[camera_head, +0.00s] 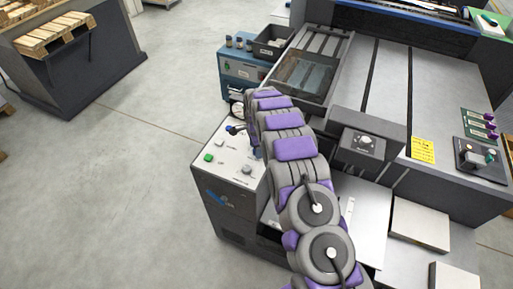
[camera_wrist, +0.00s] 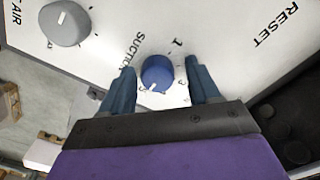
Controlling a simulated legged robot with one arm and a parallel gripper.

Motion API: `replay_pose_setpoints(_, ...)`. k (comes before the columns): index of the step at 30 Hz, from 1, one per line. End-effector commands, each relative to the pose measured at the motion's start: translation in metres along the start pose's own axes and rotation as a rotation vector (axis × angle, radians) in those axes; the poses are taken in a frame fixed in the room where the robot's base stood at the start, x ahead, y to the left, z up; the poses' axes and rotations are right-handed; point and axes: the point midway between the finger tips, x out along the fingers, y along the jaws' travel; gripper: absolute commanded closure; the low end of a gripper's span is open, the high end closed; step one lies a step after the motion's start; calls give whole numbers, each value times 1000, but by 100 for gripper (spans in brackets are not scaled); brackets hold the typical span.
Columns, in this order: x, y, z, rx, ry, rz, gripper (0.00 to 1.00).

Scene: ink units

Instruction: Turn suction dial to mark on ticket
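The blue suction dial (camera_wrist: 158,72) sits on a white panel face, beside the printed word SUCTION in the wrist view. Its white pointer line points toward the bottom of the picture, slightly left, near a partly hidden numeral. A 1 and a 3 show on its right. My gripper (camera_wrist: 160,68) is open, with one blue-grey finger on each side of the dial; contact cannot be told. In the head view my arm reaches over the white-topped control cabinet (camera_head: 222,166). A yellow note (camera_head: 423,150), possibly the ticket, lies on the machine at right; its writing is too small to read.
A grey knob (camera_wrist: 65,22) by the AIR label is left of the dial. RESET is printed to the right. On the cabinet top are a green button (camera_head: 208,157) and a grey knob (camera_head: 247,170). The press (camera_head: 390,85) stands right; open floor lies left.

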Motion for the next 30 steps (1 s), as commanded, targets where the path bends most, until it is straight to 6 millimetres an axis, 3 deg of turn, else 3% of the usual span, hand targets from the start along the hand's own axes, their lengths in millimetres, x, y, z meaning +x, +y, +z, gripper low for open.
replay_pose_setpoints(8,-1,1,-2,0,-1,1,35)
replay_pose_setpoints(13,-15,1,-2,0,-1,-1,35)
replay_pose_setpoints(30,-134,-2,1,0,2,-1,35)
